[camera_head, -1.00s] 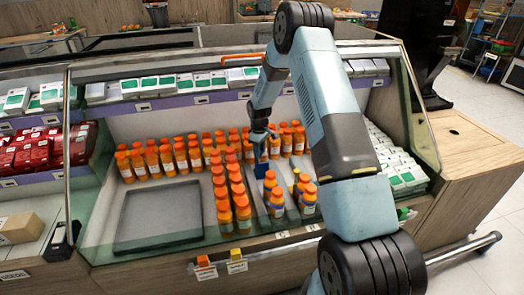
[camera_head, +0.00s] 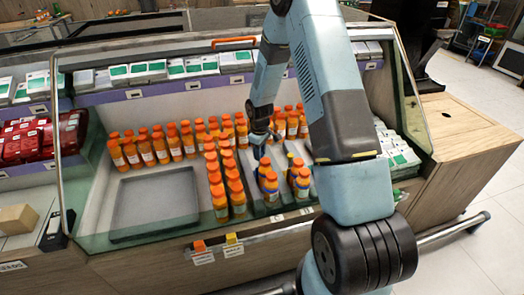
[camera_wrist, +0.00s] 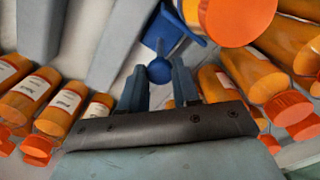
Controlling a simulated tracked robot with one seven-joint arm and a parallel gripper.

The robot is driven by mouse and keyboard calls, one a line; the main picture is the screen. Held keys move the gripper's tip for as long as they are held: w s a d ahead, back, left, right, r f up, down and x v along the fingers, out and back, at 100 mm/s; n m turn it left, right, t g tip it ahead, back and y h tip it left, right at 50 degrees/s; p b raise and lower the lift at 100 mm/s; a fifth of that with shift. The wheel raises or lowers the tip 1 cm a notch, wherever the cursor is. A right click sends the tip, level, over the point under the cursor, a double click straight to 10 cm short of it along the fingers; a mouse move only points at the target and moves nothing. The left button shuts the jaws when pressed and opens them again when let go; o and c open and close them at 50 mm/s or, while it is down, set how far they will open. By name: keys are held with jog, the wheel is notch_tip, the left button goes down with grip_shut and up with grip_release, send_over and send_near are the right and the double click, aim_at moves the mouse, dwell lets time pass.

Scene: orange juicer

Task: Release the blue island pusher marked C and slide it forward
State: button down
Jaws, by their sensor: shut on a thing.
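A blue pusher (camera_wrist: 175,38) shows at the top centre of the wrist view, with a round blue knob on a short stem. My gripper (camera_wrist: 159,80) has its two fingers on either side of the knob and is shut on it. In the head view, my gripper (camera_head: 261,142) reaches down into the display between rows of orange bottles, and the blue pusher (camera_head: 264,161) shows just below it, behind the front bottles.
Orange-capped bottles (camera_head: 217,185) stand in a row left of the gripper, with more bottles (camera_head: 302,183) to the right. An empty dark tray (camera_head: 155,205) lies further left. The glass front (camera_head: 120,236) and wooden counter edge bound the display.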

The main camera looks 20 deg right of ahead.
jog(key=c, duration=0.8)
grip_release()
jog(key=shift+w+r, duration=0.1)
notch_tip(320, 180, up, 14)
jog(key=shift+f, duration=0.25)
